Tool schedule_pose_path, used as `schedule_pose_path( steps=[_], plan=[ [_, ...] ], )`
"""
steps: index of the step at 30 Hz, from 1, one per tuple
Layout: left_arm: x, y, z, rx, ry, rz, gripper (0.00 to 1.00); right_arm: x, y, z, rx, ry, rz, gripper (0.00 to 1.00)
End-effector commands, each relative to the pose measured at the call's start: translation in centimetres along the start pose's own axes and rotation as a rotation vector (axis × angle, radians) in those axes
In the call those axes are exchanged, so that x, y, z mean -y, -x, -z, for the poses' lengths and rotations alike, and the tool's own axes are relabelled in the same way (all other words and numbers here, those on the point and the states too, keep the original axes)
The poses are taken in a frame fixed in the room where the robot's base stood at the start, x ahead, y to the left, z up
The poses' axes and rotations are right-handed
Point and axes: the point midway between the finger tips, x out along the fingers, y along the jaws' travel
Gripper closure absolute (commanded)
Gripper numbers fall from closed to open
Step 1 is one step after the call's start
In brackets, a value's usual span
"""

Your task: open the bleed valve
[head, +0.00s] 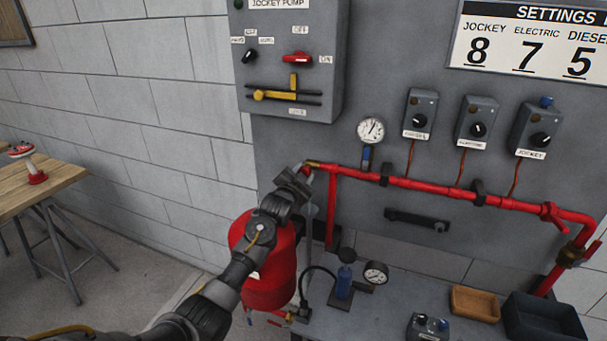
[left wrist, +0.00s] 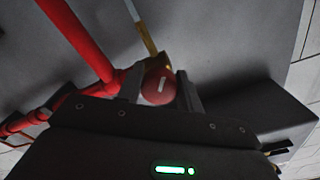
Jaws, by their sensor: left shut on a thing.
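My left gripper (head: 303,174) is at the left end of the red pipe (head: 420,185), beside a brass fitting (head: 314,163). In the left wrist view, a round red knob (left wrist: 160,88) with a white line on its face sits between the two fingers of my left gripper (left wrist: 162,84). The gripper is shut on this knob, which looks like the bleed valve's handle. The white line stands slightly tilted from upright in that view. In the head view the knob is hidden by the gripper. My right gripper is not in view.
A pressure gauge (head: 371,130) is on the wall panel above the pipe. A jockey pump box (head: 290,55) hangs above the gripper. A red tank (head: 268,265) stands below my left arm. The bench (head: 400,300) holds a small pump, a gauge and trays.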

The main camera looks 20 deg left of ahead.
Motion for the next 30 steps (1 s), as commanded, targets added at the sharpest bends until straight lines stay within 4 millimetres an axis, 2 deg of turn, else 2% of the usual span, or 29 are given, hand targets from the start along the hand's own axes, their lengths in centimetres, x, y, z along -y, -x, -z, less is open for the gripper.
schedule_pose_path(
  steps=[7, 8, 12, 23, 26, 30],
  plan=[
    [-0.1, 0.0, -0.1, 0.001, -0.001, -0.002, 0.87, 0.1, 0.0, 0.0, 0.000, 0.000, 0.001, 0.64],
    [-0.1, 0.0, -0.1, 0.001, -0.001, -0.002, 0.63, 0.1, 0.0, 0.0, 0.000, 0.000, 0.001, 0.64],
    [-0.1, 0.0, -0.1, 0.001, -0.001, -0.002, 0.44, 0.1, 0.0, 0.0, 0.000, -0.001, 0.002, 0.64],
    [-0.1, 0.3, -0.1, 0.001, -0.002, 0.000, 0.43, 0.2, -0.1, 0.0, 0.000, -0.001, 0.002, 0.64],
    [-0.1, 1.2, -0.2, 0.000, -0.002, 0.000, 0.43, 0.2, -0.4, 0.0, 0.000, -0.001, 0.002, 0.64],
    [-0.2, 3.5, -0.3, 0.000, -0.002, 0.000, 0.43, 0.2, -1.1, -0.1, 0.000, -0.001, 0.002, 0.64]
  ],
)
